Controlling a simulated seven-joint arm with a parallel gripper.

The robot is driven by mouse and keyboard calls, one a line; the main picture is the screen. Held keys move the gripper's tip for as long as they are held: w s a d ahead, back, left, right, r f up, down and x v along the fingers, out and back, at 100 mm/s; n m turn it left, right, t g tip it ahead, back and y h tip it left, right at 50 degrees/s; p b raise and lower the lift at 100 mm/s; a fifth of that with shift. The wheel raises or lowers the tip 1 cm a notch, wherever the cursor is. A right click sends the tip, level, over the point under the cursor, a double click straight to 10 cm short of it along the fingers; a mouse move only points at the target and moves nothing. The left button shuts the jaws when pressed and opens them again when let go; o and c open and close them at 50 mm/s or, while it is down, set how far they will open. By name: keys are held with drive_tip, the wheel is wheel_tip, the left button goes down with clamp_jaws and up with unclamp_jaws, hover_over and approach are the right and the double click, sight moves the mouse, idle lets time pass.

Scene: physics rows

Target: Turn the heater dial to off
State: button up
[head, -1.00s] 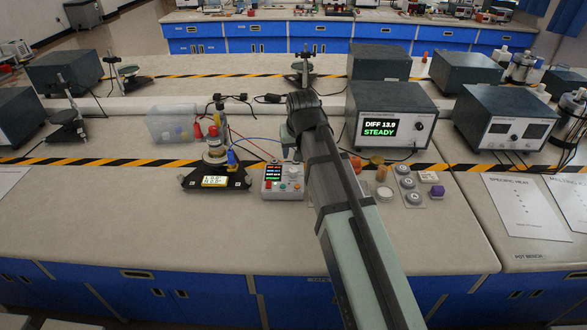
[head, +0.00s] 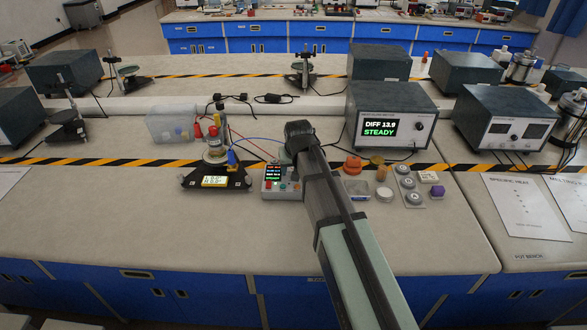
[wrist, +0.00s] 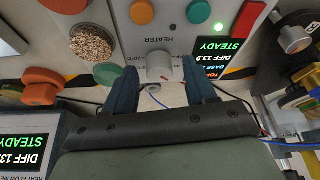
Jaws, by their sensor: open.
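The heater dial (wrist: 160,66) is a pale grey-white knob beside the printed word HEATER, seen upside down in the wrist view. My gripper (wrist: 160,84) is open. Its two blue fingers stand on either side of the dial, with a gap visible at each side; I cannot tell whether either touches it. In the head view my arm end covers the dial and hides the fingertips.
A dark stand with a lit yellow display (head: 214,181) and a metal cylinder (head: 215,150) is left of the box. Right of my arm are an orange knob-like piece (head: 353,165), a dish (head: 384,194) and grey weights (head: 409,183). The meter (head: 410,135) reads DIFF 13.9, STEADY.

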drive_tip(key=shift+c, duration=0.5)
clamp_jaws()
drive_tip(key=n, duration=0.2)
drive_tip(key=n+g+y, duration=0.1)
drive_tip(key=n, duration=0.1)
drive_tip(key=shift+w+d+n+y, duration=0.1)
drive_tip(key=shift+n+y, duration=0.2)
drive_tip(key=n+g+y, duration=0.1)
drive_tip(key=n, duration=0.3)
drive_tip(key=shift+n, duration=0.3)
idle(0.4)
